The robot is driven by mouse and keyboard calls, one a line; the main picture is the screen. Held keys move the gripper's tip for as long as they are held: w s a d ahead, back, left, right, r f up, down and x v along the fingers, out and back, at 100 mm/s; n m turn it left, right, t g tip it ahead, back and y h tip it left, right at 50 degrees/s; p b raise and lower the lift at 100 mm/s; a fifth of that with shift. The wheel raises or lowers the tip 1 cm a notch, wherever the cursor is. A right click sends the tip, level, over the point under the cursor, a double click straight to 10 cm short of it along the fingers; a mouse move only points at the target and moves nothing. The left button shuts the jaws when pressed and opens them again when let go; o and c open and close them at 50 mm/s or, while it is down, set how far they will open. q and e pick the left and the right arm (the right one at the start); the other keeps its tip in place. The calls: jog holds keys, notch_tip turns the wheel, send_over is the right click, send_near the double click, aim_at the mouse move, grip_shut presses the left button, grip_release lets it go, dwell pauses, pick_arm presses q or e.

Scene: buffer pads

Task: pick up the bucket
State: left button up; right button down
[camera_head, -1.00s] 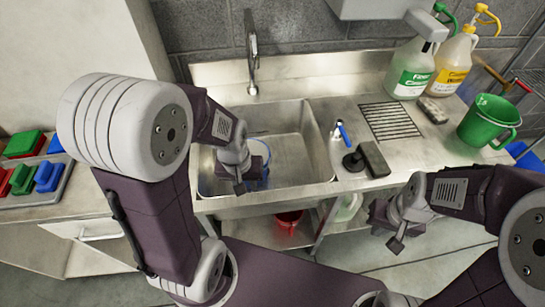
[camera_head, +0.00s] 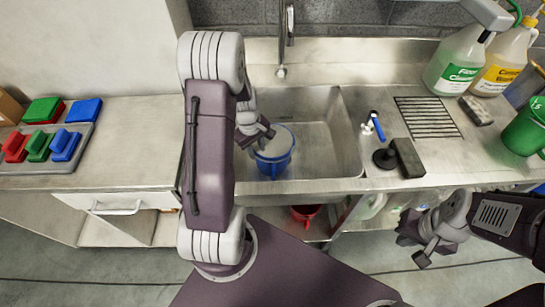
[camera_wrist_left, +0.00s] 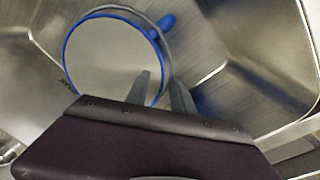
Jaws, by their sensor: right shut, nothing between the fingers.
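A blue bucket (camera_head: 274,165) stands in the left part of the sink basin, its round opening showing a pale grey inside. My left gripper (camera_head: 264,140) is over the bucket's rim in the head view. In the left wrist view, the bucket (camera_wrist_left: 70,52) fills the upper left, with a blue handle at its right side. The left fingers (camera_wrist_left: 160,88) are spread, one over the bucket's opening and one outside the rim. I cannot tell whether they touch it. My right gripper (camera_head: 420,256) is shut and empty, in front of the counter at the right.
A green bucket (camera_head: 525,130) and spray jugs (camera_head: 458,62) stand on the right counter. A black brush (camera_head: 407,158) lies right of the sink. A red bucket (camera_head: 305,213) is on the lower shelf. A tray (camera_head: 85,150) of coloured blocks is on the left. The basin's right half is clear.

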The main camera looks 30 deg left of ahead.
aim_at(259, 160)
pick_arm(q)
jog(key=shift+w+f, duration=0.15)
jog(key=shift+f, duration=0.65)
notch_tip(259, 160, down, 4)
jog(key=shift+d+f+b, duration=0.1)
jog(key=shift+d+b, duration=0.05)
jog(key=shift+b, duration=0.35)
jog(key=shift+w+f, duration=0.15)
jog(key=shift+f, duration=0.1)
jog(key=shift+r, duration=0.1)
grip_shut()
